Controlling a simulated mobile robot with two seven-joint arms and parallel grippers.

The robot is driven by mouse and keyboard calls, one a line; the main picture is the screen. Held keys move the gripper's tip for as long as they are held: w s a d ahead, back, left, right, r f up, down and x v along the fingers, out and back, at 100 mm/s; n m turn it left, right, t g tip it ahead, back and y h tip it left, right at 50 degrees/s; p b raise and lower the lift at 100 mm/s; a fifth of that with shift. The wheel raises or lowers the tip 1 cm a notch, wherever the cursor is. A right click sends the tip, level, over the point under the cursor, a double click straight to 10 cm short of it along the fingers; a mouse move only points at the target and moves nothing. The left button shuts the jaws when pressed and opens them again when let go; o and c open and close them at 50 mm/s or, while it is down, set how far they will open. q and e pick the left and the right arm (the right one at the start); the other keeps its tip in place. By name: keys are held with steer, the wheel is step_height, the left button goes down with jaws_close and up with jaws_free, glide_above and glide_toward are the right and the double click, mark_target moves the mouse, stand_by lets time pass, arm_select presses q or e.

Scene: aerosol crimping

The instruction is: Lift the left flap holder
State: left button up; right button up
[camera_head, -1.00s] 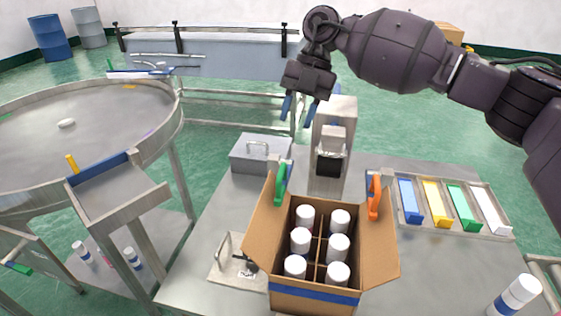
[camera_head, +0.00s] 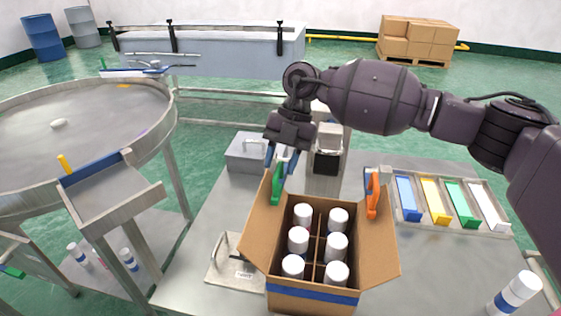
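The left flap holder is a green clip (camera_head: 278,187) on the back of the left flap of an open cardboard box (camera_head: 312,299). An orange clip (camera_head: 372,193) sits on the right flap. My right gripper (camera_head: 281,160) points down just above and behind the green clip, with its blue fingertips apart. Nothing shows held between them, and the clip's top lies close to the fingers; I cannot tell if they touch. My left gripper is out of view.
The box holds several white-capped cans (camera_head: 338,219). A grey lidded case (camera_head: 245,152) and a metal stand (camera_head: 327,185) are behind it. A tray of coloured bars (camera_head: 450,222) lies right.

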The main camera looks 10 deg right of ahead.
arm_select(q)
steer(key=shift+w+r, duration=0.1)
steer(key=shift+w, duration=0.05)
arm_select(e)
steer(key=shift+s+a+f, duration=0.1)
steer(key=shift+f, duration=0.1)
steer(key=c, duration=0.4)
steer(key=shift+c, duration=1.3)
jaws_close()
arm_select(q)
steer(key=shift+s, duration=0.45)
arm_select(e)
steer(key=shift+r, duration=0.1)
